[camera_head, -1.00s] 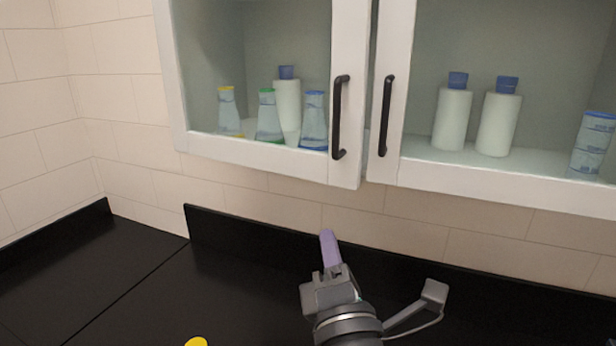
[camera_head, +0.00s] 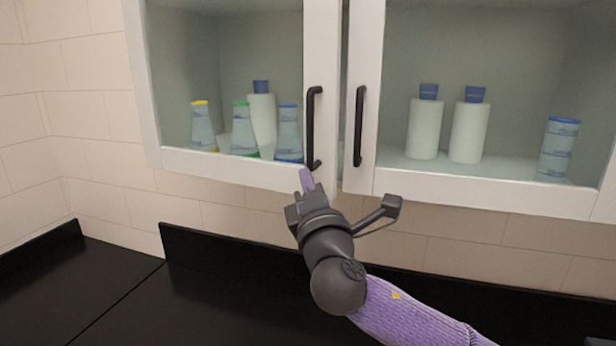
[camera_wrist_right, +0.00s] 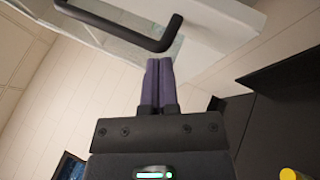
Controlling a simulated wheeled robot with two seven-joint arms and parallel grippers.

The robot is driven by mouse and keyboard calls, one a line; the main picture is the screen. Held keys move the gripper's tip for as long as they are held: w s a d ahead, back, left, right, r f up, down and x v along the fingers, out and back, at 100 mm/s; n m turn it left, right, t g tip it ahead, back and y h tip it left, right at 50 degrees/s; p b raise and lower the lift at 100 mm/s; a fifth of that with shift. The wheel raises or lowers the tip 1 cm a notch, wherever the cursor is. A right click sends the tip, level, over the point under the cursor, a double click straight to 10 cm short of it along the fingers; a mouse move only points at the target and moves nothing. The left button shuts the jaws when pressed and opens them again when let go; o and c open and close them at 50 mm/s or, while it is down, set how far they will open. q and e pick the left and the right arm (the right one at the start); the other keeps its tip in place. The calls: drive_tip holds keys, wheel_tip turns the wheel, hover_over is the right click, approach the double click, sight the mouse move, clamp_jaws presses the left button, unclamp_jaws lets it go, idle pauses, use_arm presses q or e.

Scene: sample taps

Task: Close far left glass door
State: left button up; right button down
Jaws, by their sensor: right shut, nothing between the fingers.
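The far left glass door (camera_head: 155,120) is a white-framed pane of the wall cabinet with a vertical black handle (camera_head: 312,128) at its right side. It stands almost shut, with a narrow gap between it and the door to its right. My right gripper (camera_head: 306,180) is just below the lower end of this handle, its purple fingers together and empty. In the right wrist view the fingers (camera_wrist_right: 159,82) are pressed together, close to the handle (camera_wrist_right: 150,42) and the door's lower edge. I cannot tell whether they touch. My left gripper is not in view.
The right glass door (camera_head: 500,188) has its own black handle (camera_head: 358,127). Several bottles, such as a white one with a blue cap (camera_head: 262,120), stand behind the glass. Below is a black counter (camera_head: 200,300) with a low backsplash; its left part is clear.

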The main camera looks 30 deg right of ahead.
sight(321, 165)
drive_tip(key=w+d, duration=0.1)
drive_tip(key=d, duration=0.1)
drive_tip(key=w+d+b, duration=0.1)
drive_tip(key=shift+w+d+f, duration=0.1)
drive_tip(key=shift+w+d, duration=0.05)
drive_tip(key=shift+d, duration=0.25)
drive_tip(key=shift+w+d, duration=0.1)
drive_tip(key=shift+d, duration=0.3)
drive_tip(key=shift+a+r, duration=0.15)
drive_tip(key=shift+r, duration=0.15)
drive_tip(key=shift+r, duration=0.1)
